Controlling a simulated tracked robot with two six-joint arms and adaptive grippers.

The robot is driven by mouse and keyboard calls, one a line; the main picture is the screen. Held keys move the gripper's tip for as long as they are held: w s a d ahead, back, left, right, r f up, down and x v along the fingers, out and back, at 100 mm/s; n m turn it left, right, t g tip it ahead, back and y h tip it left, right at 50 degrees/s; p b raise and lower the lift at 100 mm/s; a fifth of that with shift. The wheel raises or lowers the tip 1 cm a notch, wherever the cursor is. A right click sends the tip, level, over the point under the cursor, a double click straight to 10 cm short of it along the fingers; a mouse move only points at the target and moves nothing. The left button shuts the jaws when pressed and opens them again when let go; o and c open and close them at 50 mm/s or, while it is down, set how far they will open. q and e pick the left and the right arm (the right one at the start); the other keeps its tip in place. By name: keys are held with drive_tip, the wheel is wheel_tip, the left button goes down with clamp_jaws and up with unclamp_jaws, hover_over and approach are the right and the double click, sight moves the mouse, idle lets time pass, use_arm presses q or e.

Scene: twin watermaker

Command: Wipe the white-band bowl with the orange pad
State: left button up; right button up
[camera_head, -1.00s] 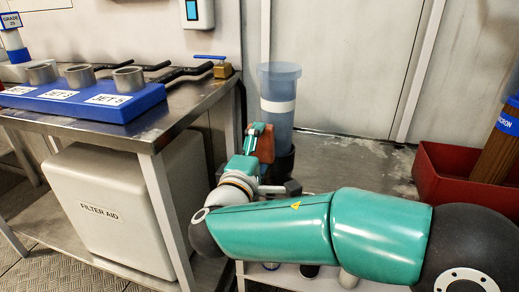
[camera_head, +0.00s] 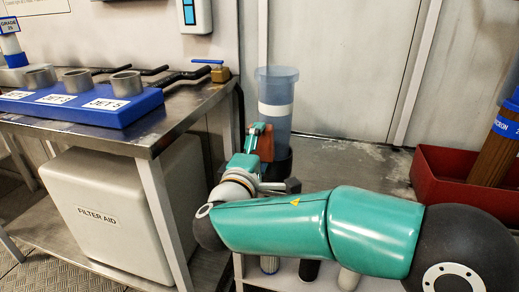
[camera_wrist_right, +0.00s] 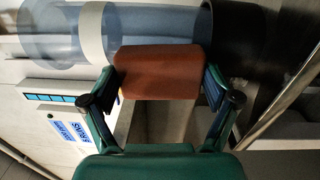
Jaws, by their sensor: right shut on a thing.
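The white-band bowl (camera_head: 277,93) is a clear bluish upright cylinder with a white band, standing in a dark base behind my right gripper. In the right wrist view the bowl (camera_wrist_right: 55,33) lies sideways across the top of the picture. My right gripper (camera_head: 262,140) is shut on the orange pad (camera_head: 266,146). In the wrist view the pad (camera_wrist_right: 157,72) sits between both fingers, its far edge overlapping the bowl's lower part. Whether it touches the bowl cannot be told. My left gripper is not in view.
A steel bench (camera_head: 150,138) at left carries a blue block (camera_head: 90,118) with metal rings and a brass valve (camera_head: 221,73). A white FILTER AID box (camera_head: 105,215) is beneath it. A red bin (camera_head: 440,185) with a brown cartridge (camera_head: 494,158) stands at right. Steel surface between is clear.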

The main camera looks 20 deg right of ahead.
drive_tip(key=shift+d, duration=0.1)
drive_tip(key=shift+s+d, duration=0.55)
drive_tip(key=shift+d, duration=0.25)
drive_tip(key=shift+s+d, duration=0.55)
drive_tip(key=shift+d, duration=0.25)
drive_tip(key=shift+w+a, duration=0.6)
drive_tip(key=shift+a, duration=0.25)
drive_tip(key=shift+w+a, duration=0.55)
drive_tip(key=shift+a, duration=0.25)
drive_tip(key=shift+c, duration=0.6)
drive_tip(key=shift+r+p, duration=0.3)
drive_tip(key=shift+r, duration=0.35)
drive_tip(key=shift+s+d+b, duration=0.4)
drive_tip(key=shift+s+d, duration=0.2)
drive_tip(key=shift+d, duration=0.35)
drive_tip(key=shift+s+d, duration=0.55)
drive_tip(key=shift+d, duration=0.25)
drive_tip(key=shift+w+a, duration=0.55)
drive_tip(key=shift+a, duration=0.4)
drive_tip(key=shift+w+a, duration=0.5)
drive_tip(key=shift+a, duration=0.4)
